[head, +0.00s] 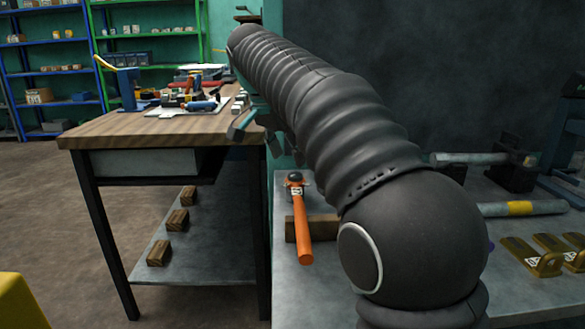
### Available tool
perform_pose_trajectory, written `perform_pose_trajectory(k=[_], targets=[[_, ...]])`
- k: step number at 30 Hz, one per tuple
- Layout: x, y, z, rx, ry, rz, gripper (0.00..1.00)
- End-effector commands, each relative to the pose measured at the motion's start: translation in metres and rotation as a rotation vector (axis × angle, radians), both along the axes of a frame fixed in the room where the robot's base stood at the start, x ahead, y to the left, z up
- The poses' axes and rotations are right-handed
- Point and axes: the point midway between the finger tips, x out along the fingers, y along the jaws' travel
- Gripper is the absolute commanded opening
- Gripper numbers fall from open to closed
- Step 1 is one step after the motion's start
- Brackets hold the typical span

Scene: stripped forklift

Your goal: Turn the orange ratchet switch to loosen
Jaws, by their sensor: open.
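An orange-handled ratchet (303,228) lies on the grey bench to the right of the wooden table. Its dark head (294,179) points away from me and the handle points towards me. A small orange part, likely the switch (295,176), shows on the head; its setting is too small to tell. My dark ribbed arm crosses the view from lower right to upper left. My gripper (243,122) shows only in part, beyond the arm, above the wooden table's right edge. It is open, above and to the left of the ratchet head, and apart from it.
A wooden block (325,228) lies by the ratchet handle. A grey bar with a yellow band (520,208) and several yellow brackets (530,257) lie at right. The wooden table (150,128) holds a vise (128,88) and tools. Floor at left is clear.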

Motion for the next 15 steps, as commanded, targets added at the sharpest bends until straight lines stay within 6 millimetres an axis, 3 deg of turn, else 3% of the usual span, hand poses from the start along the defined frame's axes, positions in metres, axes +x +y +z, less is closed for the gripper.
perform_pose_trajectory(k=[6, 15], targets=[[0.008, -0.008, -0.029, -0.001, 0.001, 0.000, 0.59], [0.012, -0.012, -0.042, 0.000, 0.000, 0.001, 0.59]])
